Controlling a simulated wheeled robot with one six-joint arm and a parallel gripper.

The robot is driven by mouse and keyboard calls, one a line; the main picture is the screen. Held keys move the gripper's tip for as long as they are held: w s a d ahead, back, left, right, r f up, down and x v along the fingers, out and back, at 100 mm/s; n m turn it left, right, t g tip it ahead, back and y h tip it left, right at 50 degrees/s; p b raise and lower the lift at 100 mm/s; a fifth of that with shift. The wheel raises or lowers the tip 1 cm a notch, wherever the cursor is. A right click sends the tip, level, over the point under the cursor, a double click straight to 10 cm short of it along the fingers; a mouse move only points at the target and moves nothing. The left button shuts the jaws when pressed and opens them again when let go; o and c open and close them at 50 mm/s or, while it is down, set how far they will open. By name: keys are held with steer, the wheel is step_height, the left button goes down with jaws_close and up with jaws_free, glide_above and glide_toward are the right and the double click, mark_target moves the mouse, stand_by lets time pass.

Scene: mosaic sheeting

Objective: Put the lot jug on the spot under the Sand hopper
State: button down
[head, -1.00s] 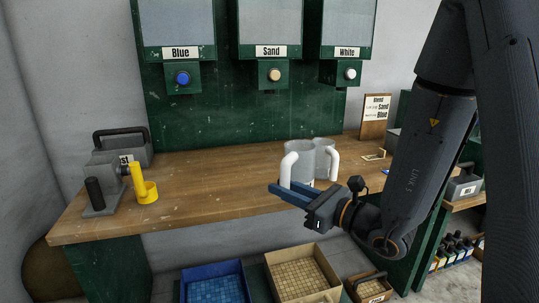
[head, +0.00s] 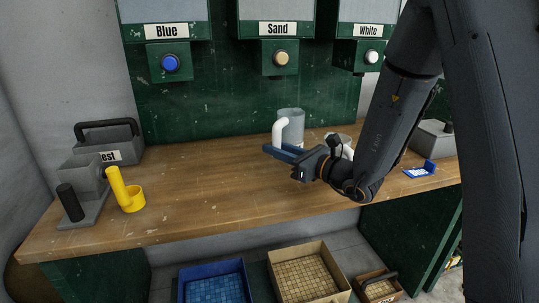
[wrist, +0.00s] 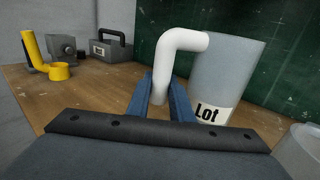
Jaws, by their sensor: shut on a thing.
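The lot jug (head: 292,123) is a grey cylinder with a white bent handle and a "Lot" label. In the wrist view the lot jug (wrist: 228,75) is upright, at the right of the fingers. My gripper (head: 283,151) is shut on its white handle, and my gripper (wrist: 161,95) shows blue fingers on both sides of it. The Sand hopper (head: 278,31) is on the green back panel, with a tan button below its sign. The jug is below and slightly right of that button. The spot under the hopper cannot be made out. Whether the jug touches the bench is unclear.
A second jug (head: 345,141) stands close to the right, partly behind my arm. The wooden bench (head: 205,185) is clear at its middle. A yellow cup holder (head: 131,199) and a grey test box (head: 112,143) stand at the left. A blue piece (head: 420,170) lies at the right.

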steer(key=w+a, duration=0.2)
steer(key=w, duration=0.6)
steer(key=f, duration=0.2)
steer(key=f+p, duration=0.1)
steer(key=f, duration=0.3)
steer(key=shift+w+a, duration=0.15)
steer(key=shift+w, duration=0.15)
steer(key=shift+w+f+p, duration=0.2)
steer(key=shift+f+p, duration=0.15)
steer(key=shift+f, duration=0.1)
steer(key=shift+f, duration=0.1)
steer(key=c, duration=1.6)
jaws_free()
steer(key=shift+f, duration=0.1)
